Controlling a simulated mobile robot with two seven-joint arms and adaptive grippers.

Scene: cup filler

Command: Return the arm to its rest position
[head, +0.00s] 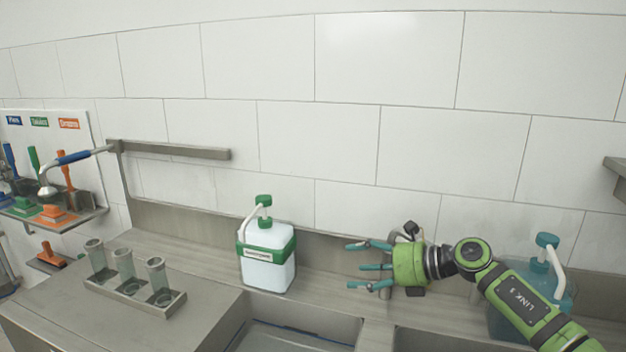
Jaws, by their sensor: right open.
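My right gripper (372,267) is green with teal fingers. It is open and empty, pointing left above the back ledge of the sink. A white bottle (266,268) with a green band and green pump top stands to the left of the fingertips, with a clear gap between them. My right arm (525,302) comes in from the lower right and stretches out over the counter. My left gripper is not in view.
A teal pump bottle (505,322) stands partly hidden behind my right arm. A sink basin (300,320) lies in front of the white bottle. A metal holder (175,309) with cups (123,264) stands at left. Brushes hang on the left rack (85,218).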

